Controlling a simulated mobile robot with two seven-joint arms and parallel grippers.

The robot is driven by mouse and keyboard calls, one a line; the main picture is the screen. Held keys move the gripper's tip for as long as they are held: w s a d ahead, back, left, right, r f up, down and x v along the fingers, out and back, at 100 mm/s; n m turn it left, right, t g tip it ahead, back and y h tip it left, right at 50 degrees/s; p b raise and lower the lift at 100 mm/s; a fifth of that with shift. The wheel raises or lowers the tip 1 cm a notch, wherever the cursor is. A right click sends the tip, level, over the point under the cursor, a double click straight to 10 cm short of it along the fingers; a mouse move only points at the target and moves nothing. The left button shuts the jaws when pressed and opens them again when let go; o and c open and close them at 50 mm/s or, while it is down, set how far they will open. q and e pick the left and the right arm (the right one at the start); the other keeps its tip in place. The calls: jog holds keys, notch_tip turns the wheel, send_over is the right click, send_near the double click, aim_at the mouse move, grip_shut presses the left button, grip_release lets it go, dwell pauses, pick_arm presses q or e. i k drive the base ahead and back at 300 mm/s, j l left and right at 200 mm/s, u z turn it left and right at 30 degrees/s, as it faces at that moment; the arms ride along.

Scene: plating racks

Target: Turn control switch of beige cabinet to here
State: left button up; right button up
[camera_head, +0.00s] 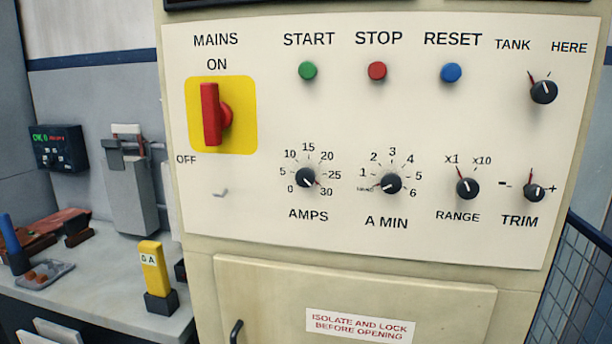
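The beige cabinet (205,262) fills the middle and right of the head view, with a cream control panel (345,120) on its front. The control switch (544,92) is a small black knob at the panel's upper right, below the labels TANK and HERE. Its thin red pointer leans up and left, toward the TANK side; a short dark tick stands on the HERE side. Neither of my grippers is in view, and nothing touches the switch.
The panel also has a red mains handle (211,114), green, red and blue buttons, and AMPS, A MIN, RANGE and TRIM knobs. A bench (110,270) with a yellow tester (153,268) stands left. Wire mesh (580,275) is at right. Space before the panel looks clear.

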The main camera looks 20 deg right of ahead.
aim_at(544, 92)
jog(key=k+z, duration=0.2)
jog(key=z, duration=1.5)
